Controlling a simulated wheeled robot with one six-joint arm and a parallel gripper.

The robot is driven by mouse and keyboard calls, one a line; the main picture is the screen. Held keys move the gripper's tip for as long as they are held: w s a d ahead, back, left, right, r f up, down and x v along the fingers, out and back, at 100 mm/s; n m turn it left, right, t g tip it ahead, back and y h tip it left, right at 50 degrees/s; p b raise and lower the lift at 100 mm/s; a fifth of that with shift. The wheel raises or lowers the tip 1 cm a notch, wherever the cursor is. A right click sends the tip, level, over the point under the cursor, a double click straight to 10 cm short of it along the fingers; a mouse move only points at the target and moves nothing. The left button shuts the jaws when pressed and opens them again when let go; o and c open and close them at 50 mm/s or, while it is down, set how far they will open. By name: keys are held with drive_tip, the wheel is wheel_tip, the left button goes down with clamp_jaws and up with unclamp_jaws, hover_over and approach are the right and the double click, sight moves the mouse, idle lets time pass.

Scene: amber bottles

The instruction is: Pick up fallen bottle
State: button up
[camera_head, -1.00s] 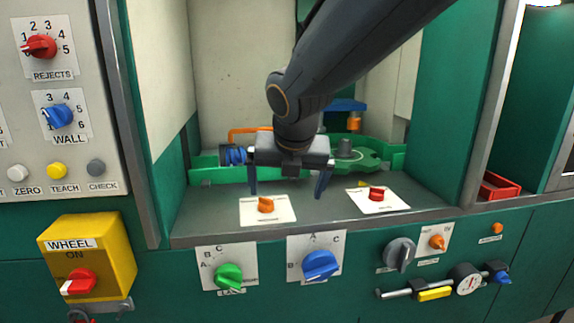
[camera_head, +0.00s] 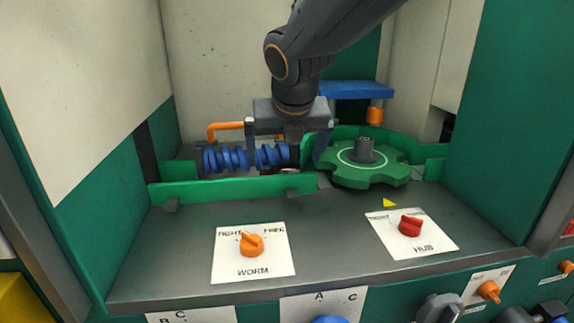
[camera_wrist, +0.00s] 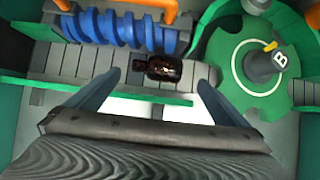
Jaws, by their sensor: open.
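The fallen bottle (camera_wrist: 163,68) is dark brown and lies on its side on the slatted conveyor, its neck pointing left in the wrist view. It lies between the blue worm screw and the green star wheel. My gripper (camera_wrist: 156,80) is open and empty, its two fingers pointing toward the bottle from either side of it in that view. The fingers do not touch it. In the head view my gripper (camera_head: 286,155) is above the conveyor, and the bottle is mostly hidden behind the gripper and green rail.
The blue worm screw (camera_head: 232,158) is left of the bottle, the green star wheel (camera_head: 370,168) right. A low green rail (camera_head: 225,190) runs in front. The grey ledge has WORM (camera_head: 252,245) and HUB (camera_head: 411,226) knobs.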

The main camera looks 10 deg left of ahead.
sight(280, 166)
drive_tip(key=shift+w+f, duration=0.4)
drive_tip(key=shift+w, duration=0.1)
drive_tip(key=shift+a+x, duration=0.2)
drive_tip(key=shift+x, duration=1.5)
drive_tip(key=shift+a+x, duration=0.2)
drive_tip(key=shift+x, duration=1.5)
drive_tip(key=c, duration=1.2)
